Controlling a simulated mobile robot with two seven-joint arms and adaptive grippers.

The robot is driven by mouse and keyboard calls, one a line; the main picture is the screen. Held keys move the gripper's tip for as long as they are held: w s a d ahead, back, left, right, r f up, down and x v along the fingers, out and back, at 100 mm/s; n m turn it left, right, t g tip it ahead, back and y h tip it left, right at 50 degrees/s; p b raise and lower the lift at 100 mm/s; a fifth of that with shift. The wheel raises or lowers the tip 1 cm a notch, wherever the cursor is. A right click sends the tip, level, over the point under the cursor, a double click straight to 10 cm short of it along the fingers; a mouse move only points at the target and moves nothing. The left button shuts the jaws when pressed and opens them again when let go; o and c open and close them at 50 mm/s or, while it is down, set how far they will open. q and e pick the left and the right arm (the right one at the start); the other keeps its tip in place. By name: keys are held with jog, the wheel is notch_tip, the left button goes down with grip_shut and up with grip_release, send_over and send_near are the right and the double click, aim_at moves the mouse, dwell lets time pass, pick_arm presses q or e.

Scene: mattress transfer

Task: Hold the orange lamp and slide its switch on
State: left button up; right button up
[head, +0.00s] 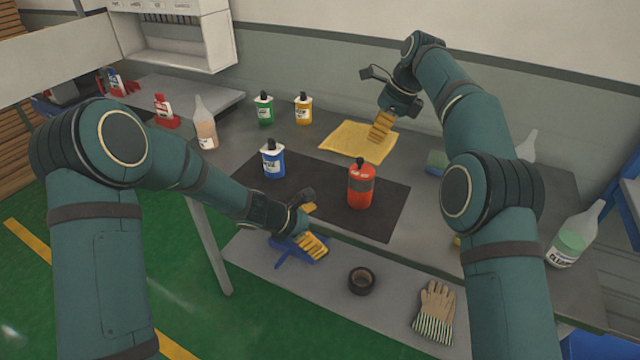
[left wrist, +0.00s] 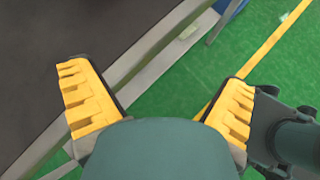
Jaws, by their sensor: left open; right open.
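The orange lamp (head: 360,187) is a red-orange cylinder with a grey band and a black top. It stands upright on a dark mat (head: 312,190) near the front of the table. I cannot make out its switch. My left gripper (head: 314,228) is open and empty, by the table's front edge, to the left of the lamp and nearer to me. The left wrist view shows its yellow fingers spread apart (left wrist: 158,98), with the table edge and green floor beyond and no lamp. My right gripper (head: 381,127) is open, over or at a yellow cloth (head: 346,143) behind the lamp.
A blue container (head: 272,163) stands left of the lamp; green (head: 264,110) and yellow (head: 303,110) ones stand behind. A lower shelf (head: 310,286) holds black tape (head: 361,281) and a glove (head: 434,311).

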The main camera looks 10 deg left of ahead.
aim_at(361, 184)
pick_arm(q)
jog(key=w+r+n+t+h, duration=0.2)
jog(key=w+r+n+t, duration=0.15)
jog(key=w+r, duration=0.45)
jog(key=shift+n, duration=0.25)
jog(key=x, duration=1.2)
jog(key=shift+d+r, duration=0.15)
jog(key=shift+d, duration=0.1)
jog(key=shift+c, duration=0.3)
